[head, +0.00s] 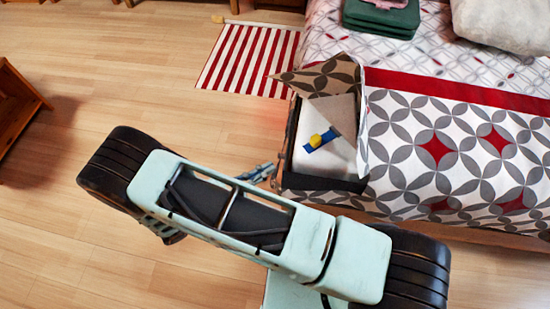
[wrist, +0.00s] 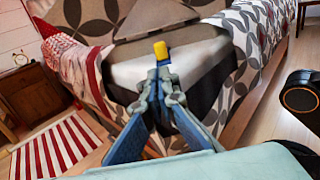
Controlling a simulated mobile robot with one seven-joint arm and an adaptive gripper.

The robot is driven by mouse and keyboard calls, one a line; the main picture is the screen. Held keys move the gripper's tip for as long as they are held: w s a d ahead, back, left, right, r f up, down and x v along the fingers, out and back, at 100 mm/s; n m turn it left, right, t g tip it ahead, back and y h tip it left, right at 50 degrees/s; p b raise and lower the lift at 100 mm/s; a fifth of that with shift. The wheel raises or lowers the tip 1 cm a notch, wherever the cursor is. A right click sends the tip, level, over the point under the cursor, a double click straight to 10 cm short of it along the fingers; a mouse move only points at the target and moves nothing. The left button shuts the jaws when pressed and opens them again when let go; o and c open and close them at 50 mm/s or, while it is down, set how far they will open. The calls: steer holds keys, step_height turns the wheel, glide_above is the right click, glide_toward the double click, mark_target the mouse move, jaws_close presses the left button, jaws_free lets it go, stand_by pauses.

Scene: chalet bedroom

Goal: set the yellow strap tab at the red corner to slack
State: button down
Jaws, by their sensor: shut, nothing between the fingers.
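The yellow strap tab (head: 315,140) sits on a short blue strap (head: 329,134) on the pale top of the uncovered bed corner (head: 306,160). In the wrist view the yellow tab (wrist: 160,50) stands just beyond my fingertips, with a little blue beside it. My gripper (wrist: 160,78) is shut and empty, its tips close together in front of the tab. Whether they touch it cannot be told. In the head view my gripper (head: 264,172) shows small at the bed's left edge, partly hidden by my arm. No red marking shows on the corner itself.
A patterned cover (head: 400,150) with a red band lies over the bed, with a flap folded back behind the tab. A red-and-white striped rug (head: 245,60) lies beside the bed. Folded green cloths (head: 381,18) rest on the bed. The wooden floor at left is clear around a wooden stool (head: 20,110).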

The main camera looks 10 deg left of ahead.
mark_target(312, 142)
steer(key=b+x, duration=0.2)
steer(key=x, duration=1)
steer(key=shift+w+d, duration=0.15)
steer(key=shift+w, duration=0.15)
steer(key=shift+d, duration=0.1)
steer(key=p+x, duration=0.1)
steer(key=x, duration=0.4)
steer(key=shift+w+d, duration=0.25)
steer(key=shift+s+a, duration=0.2)
steer(key=shift+a, duration=0.05)
steer(key=p+v, duration=0.1)
steer(key=v, duration=1.2)
steer(key=shift+s+a, duration=0.15)
steer(key=shift+s, duration=0.1)
